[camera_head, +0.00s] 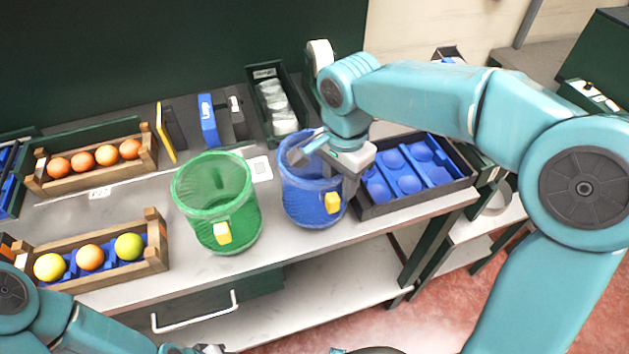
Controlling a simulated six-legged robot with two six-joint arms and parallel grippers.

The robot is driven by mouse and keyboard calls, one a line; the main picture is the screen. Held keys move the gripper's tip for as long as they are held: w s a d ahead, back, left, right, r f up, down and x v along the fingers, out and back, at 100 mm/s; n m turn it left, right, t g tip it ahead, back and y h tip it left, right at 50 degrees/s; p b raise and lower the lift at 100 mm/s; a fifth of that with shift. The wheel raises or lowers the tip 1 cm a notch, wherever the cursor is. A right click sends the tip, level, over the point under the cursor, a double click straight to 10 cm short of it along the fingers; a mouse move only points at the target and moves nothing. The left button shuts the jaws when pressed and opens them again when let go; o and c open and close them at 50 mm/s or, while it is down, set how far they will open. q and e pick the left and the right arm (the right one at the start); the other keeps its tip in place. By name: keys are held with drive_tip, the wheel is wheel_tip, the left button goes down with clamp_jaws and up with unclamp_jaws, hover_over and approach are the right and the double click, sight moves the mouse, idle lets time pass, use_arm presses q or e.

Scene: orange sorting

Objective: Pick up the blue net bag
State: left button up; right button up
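The blue net bag (297,204) stands upright and open-topped on the grey worktop, with a yellow tag on its front. My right gripper (322,168) is over the bag's rim at its upper right. The gripper's grey parts hide part of the rim. I cannot tell whether its fingers are closed on the net. A green net bag (243,212), also with a yellow tag, stands apart to its left. My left arm shows at the bottom left. A small grey part at the bottom edge may be my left gripper (209,349), and its fingers are not clear.
Two wooden crates of fruit, the rear crate (149,158) and front crate (163,252), sit on the left. A dark tray (412,208) with blue moulded inserts is close right of the blue bag. A black bin (255,81) stands behind. The worktop's front edge is near both bags.

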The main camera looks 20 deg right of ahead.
drive_tip(key=shift+s+d+f, duration=0.1)
drive_tip(key=shift+f, duration=0.7)
clamp_jaws()
